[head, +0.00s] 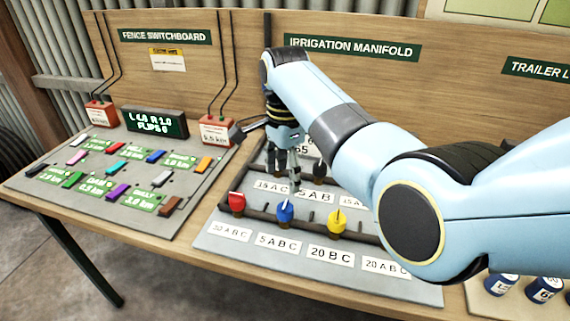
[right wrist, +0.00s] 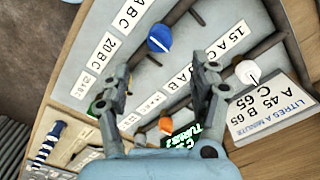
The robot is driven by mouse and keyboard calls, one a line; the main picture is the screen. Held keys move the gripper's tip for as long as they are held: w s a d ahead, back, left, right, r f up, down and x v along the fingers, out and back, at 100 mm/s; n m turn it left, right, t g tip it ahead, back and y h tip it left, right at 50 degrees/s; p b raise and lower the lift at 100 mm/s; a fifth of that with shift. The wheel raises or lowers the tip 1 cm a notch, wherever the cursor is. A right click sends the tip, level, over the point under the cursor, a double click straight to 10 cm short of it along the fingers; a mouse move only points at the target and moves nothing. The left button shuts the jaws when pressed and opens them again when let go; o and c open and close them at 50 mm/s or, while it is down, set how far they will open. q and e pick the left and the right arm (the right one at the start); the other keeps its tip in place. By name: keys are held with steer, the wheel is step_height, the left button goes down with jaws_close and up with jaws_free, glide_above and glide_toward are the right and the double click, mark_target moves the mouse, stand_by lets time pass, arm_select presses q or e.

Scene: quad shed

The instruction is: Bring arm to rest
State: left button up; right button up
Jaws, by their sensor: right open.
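My right arm reaches in from the right in the head view, across the irrigation manifold board (head: 215,238). My right gripper (head: 287,182) points down over the board, above its row of labels and behind the red valve (head: 237,202) and blue valve (head: 285,210). In the right wrist view the gripper (right wrist: 158,75) has its two fingers well apart, with nothing held between them. A blue valve (right wrist: 160,38), a white valve (right wrist: 253,72) and an orange valve (right wrist: 165,124) show beyond the fingers. My left gripper is not in view.
A yellow valve (head: 337,222) stands on the front pipe; my arm hides the board's right part. The fence switchboard panel (head: 125,205) with several coloured blocks lies left. A wooden back panel (head: 240,60) rises behind. Blue containers (head: 543,289) stand at right. A litres plate (right wrist: 270,112) shows in the wrist view.

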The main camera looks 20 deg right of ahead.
step_height(320, 180, up, 2)
stand_by(0.5)
